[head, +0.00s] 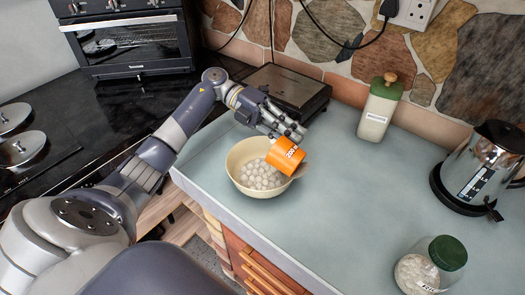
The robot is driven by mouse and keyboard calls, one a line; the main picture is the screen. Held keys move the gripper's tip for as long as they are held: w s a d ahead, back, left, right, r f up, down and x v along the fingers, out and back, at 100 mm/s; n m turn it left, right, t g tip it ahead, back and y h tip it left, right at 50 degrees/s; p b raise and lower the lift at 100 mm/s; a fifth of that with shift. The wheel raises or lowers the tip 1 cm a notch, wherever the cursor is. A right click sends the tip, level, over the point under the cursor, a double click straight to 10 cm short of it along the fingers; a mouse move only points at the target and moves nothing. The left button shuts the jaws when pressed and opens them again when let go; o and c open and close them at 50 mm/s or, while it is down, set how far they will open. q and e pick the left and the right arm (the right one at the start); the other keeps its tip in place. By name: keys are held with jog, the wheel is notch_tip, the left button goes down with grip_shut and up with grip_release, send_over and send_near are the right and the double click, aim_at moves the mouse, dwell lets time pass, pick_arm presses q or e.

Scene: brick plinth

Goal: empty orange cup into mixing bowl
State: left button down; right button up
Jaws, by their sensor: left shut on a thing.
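The orange cup (286,156) is tilted over the right rim of the cream mixing bowl (236,180), its mouth towards the lower right or facing the bowl; I cannot tell which. My left gripper (284,137) is shut on the cup from above and behind. Several pale round balls (262,176) lie inside the bowl. The inside of the cup is hidden, so I cannot see whether it holds anything. The bowl stands upright on the counter near its front left corner. My right gripper is out of view.
A dark flat appliance (289,88) stands behind the bowl.

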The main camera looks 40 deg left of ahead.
pick_arm(q)
jog(key=shift+d+r+y+p, duration=0.4)
jog(key=shift+r+y+p, duration=0.3)
jog(key=shift+p, duration=0.65)
jog(key=shift+d+r+y+p, duration=0.35)
jog(key=shift+r+y+p, duration=0.3)
jog(key=shift+p, duration=0.65)
jog(key=shift+f+y, duration=0.3)
jog(key=shift+y, duration=0.15)
jog(key=shift+d+y+p, duration=0.15)
jog(key=shift+y+p, duration=0.25)
jog(key=shift+p, duration=0.1)
jog(key=r+y+p, duration=0.1)
jog(key=p, duration=0.2)
jog(key=shift+d+r+y, duration=0.1)
jog(key=shift+d+y, duration=0.1)
jog(key=shift+y, duration=0.2)
jog(key=shift+d+f+y+p, duration=0.2)
jog(key=shift+d+f+y, duration=1.8)
jog(key=shift+y, duration=0.25)
jog(key=shift+d+f+y+p, duration=0.15)
jog(key=shift+d+f+y, duration=1.7)
jog(key=shift+f+y, duration=0.3)
jog(key=shift+r, duration=0.1)
